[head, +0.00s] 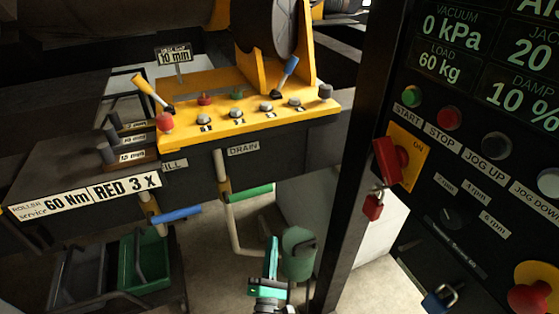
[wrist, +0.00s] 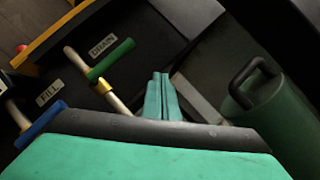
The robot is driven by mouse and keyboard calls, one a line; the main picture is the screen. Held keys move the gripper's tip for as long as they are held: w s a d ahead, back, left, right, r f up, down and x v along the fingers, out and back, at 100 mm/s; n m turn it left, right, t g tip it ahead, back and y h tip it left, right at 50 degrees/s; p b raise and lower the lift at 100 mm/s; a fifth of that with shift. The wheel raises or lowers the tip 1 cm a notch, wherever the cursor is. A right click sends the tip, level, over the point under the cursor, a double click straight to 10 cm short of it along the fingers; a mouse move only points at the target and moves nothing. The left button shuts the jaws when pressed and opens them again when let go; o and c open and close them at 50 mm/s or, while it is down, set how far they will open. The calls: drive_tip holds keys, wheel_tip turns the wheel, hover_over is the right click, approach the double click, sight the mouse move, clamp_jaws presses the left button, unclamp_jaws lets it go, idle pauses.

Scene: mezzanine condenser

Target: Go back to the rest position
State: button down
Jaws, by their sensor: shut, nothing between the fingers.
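My gripper (head: 272,250) is teal and shows at the bottom middle of the head view, in front of a green cylinder with a dark handle (head: 299,252). In the wrist view the two fingers of my gripper (wrist: 162,76) lie together, shut and empty. They appear apart from the drain valve's green handle (wrist: 111,59), which is to their left. The green cylinder (wrist: 275,115) stands to their right.
The yellow panel (head: 240,112) carries knobs and levers. Below it are a blue handle (head: 176,214) and a green handle (head: 250,193). A dark control cabinet (head: 470,215) with a red switch and padlock stands right. Green and grey bins (head: 128,262) sit lower left.

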drive_tip(key=shift+f, duration=0.1)
drive_tip(key=s+d+f+m+g, duration=0.3)
drive_tip(key=s+f+m, duration=0.25)
drive_tip(key=s, duration=0.55)
drive_tip(key=s+d+f+m+g, duration=0.3)
drive_tip(key=s+f+m, duration=0.25)
drive_tip(key=s, duration=0.45)
drive_tip(key=s+r+m, duration=0.5)
drive_tip(key=s+m, duration=0.1)
drive_tip(key=s, duration=0.3)
drive_tip(key=s+a+r+m+y, duration=0.1)
drive_tip(key=s+r+m, duration=0.5)
drive_tip(key=s, duration=0.3)
drive_tip(key=shift+a+r+m+g, duration=0.2)
drive_tip(key=shift+m+g, duration=0.1)
drive_tip(key=shift+m, duration=0.3)
